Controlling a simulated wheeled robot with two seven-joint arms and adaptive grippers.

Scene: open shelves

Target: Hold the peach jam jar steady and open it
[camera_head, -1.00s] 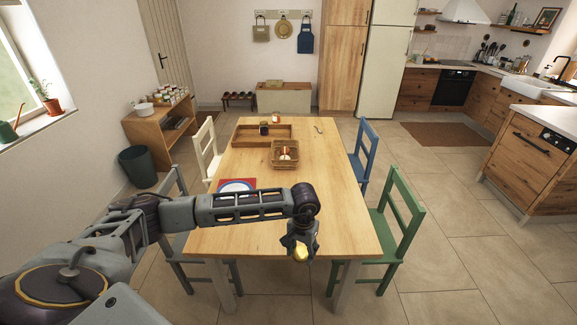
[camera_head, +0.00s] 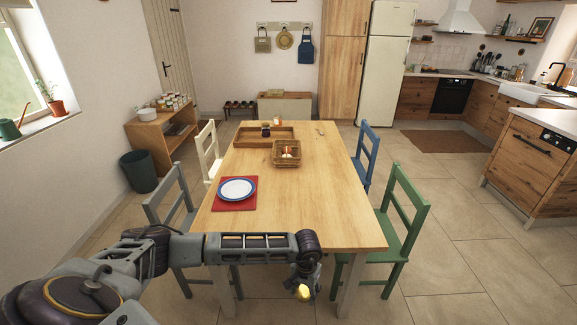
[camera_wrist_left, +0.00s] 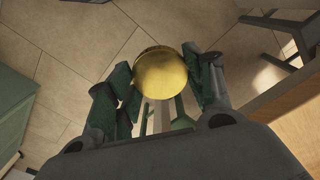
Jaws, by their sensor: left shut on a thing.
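My left gripper (camera_head: 304,284) is shut on a jar with a round gold lid (camera_head: 304,293). It holds the jar in the air in front of the table's near edge. In the left wrist view the gold lid (camera_wrist_left: 160,72) faces the camera between the two green-grey fingers. The lid hides most of the jar's body, and no label shows, so I cannot read whether it is peach jam. The lid appears to be on. My right gripper is not in view.
The wooden table (camera_head: 310,215) holds a plate (camera_head: 237,189) on a red mat, a basket (camera_head: 287,153) and a tray (camera_head: 243,143) with a dark jar (camera_head: 265,131). A green chair (camera_head: 408,225) stands at right, a grey chair (camera_head: 164,205) at left. The table's near right is clear.

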